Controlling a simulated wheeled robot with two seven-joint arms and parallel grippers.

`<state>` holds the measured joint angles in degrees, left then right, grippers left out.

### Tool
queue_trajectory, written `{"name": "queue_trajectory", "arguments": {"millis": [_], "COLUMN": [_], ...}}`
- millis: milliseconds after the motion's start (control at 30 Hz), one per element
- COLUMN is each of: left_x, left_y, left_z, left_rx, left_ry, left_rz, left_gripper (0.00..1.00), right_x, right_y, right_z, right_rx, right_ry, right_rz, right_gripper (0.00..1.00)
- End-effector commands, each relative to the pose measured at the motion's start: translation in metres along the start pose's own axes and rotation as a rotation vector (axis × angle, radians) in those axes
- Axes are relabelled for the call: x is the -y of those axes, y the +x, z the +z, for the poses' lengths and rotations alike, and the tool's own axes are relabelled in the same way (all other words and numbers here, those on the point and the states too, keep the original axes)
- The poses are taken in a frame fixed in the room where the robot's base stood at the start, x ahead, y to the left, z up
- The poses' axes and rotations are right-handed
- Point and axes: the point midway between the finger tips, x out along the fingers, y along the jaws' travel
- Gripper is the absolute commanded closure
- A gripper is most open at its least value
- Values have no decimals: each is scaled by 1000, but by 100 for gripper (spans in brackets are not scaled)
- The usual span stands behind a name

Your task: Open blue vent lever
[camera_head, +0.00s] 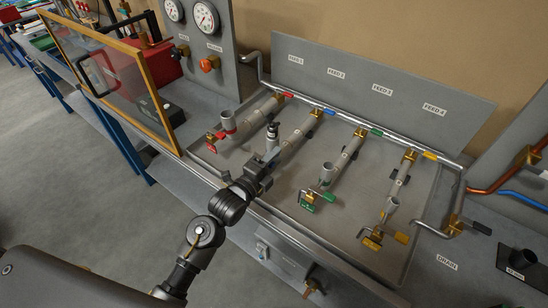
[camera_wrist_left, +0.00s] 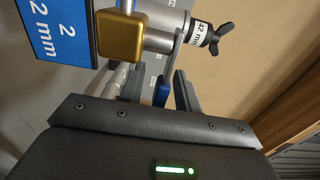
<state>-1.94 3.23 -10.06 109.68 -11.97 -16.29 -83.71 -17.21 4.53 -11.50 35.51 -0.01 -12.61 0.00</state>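My left gripper (camera_head: 262,172) reaches over the front end of the second pipe line, the one with a blue band (camera_head: 329,112). In the left wrist view its two dark fingers (camera_wrist_left: 160,92) stand apart. A small blue piece, seemingly the blue vent lever (camera_wrist_left: 163,88), shows between the fingers, with gaps beside it; I cannot tell whether either finger touches it. In the head view the lever is hidden by the gripper. A brass block (camera_wrist_left: 127,25) and a blue "2 / 42 mm" plate (camera_wrist_left: 52,27) are at the wrist view's upper left. My right gripper is not in view.
Neighbouring lines carry a red lever (camera_head: 213,138), a green tag (camera_head: 308,203) and a yellow tag (camera_head: 373,240). A dark wing-handled fitting (camera_wrist_left: 220,38) stands close to the fingers. A framed clear panel (camera_head: 118,75) stands left. The tray's middle is bare (camera_head: 290,180).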

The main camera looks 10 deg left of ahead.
Motion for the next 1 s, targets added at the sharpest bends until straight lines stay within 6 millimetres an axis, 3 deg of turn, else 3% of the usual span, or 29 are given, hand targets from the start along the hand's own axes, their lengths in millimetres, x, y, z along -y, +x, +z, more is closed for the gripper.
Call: {"name": "queue_trajectory", "arguments": {"millis": [167, 433, 767, 1000], "left_x": [0, 0, -1, -2], "left_y": [0, 0, -1, -7], "left_z": [0, 0, 0, -1], "left_rx": [0, 0, -22, -136], "left_ry": [0, 0, 3, 8], "left_rz": [0, 0, 1, 2], "left_gripper": [67, 100, 100, 100], "right_x": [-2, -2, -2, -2], "right_y": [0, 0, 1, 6], "right_z": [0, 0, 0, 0], "right_rx": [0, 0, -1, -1], "right_ry": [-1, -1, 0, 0], "right_rz": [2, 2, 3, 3], "right_gripper": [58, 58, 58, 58]}}
